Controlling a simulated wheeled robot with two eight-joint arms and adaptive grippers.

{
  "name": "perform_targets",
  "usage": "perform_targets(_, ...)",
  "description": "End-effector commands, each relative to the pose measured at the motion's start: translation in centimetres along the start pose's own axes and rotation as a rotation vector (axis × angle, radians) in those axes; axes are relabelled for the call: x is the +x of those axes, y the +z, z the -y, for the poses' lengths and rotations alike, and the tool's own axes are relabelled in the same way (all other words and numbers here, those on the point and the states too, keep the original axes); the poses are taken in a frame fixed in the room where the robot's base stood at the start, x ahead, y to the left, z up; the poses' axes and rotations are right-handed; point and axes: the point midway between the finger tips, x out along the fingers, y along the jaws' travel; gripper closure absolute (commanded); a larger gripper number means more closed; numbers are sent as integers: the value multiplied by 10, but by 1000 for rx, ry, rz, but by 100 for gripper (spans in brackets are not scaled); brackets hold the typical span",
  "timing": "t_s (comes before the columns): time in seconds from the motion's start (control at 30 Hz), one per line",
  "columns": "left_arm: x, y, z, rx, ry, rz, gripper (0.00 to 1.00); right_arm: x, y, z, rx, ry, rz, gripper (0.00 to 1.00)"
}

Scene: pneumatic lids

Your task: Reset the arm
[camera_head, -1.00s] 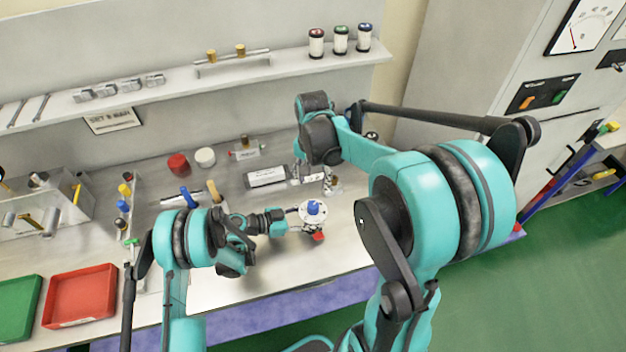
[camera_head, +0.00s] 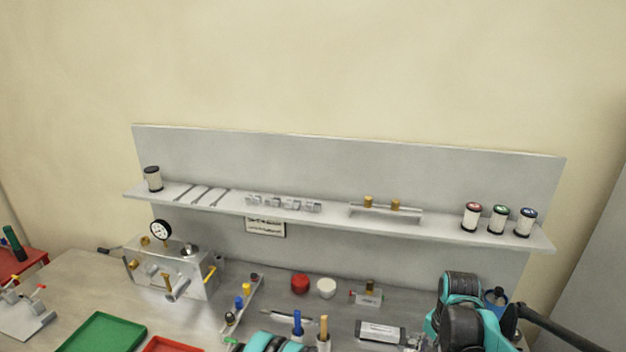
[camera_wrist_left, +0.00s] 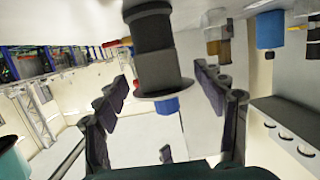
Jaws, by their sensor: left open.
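My left gripper (camera_wrist_left: 165,110) shows in the left wrist view with its two dark fingers spread apart, open. A dark grey cylinder with a round flange (camera_wrist_left: 155,60) and a blue piece below it appear between the fingers; I cannot tell whether anything touches. In the head view only a teal part of my left arm (camera_head: 270,342) shows at the bottom edge, and its gripper is out of frame. My right arm (camera_head: 462,315) is at the lower right, teal and black, over the bench's right end; its gripper is not visible.
A grey shelf (camera_head: 335,218) with jars and metal parts runs along the back. A gauge box (camera_head: 190,275) stands at the bench's left, with a green tray (camera_head: 103,332) in front. Red (camera_head: 300,284) and white (camera_head: 326,288) round caps sit mid-bench.

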Motion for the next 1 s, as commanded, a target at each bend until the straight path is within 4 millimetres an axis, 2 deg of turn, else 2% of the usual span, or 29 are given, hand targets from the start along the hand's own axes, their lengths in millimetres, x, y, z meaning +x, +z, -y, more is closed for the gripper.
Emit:
perform_targets(0.03,-13,0,1,-1,-4,0,30,0,0,0,0,0,0,48)
perform_targets(0.2,-46,0,0,0,-2,0,30,0,0,0,0,0,0,48)
perform_targets(0.53,-77,-4,7,-46,-25,39,30,3,6,0,-29,-12,-13,48)
perform_targets(0.67,-98,-14,20,-160,-97,131,30,8,19,-1,-102,-42,-49,48)
perform_targets(0.77,-123,-23,25,-275,-182,218,30,13,32,-2,-176,-71,-88,48)
perform_targets(0.87,-149,-31,24,-387,-276,296,30,18,44,-4,-252,-100,-127,48)
perform_targets(1.0,-188,-36,11,-531,-425,391,30,27,62,-6,-357,-137,-185,48)
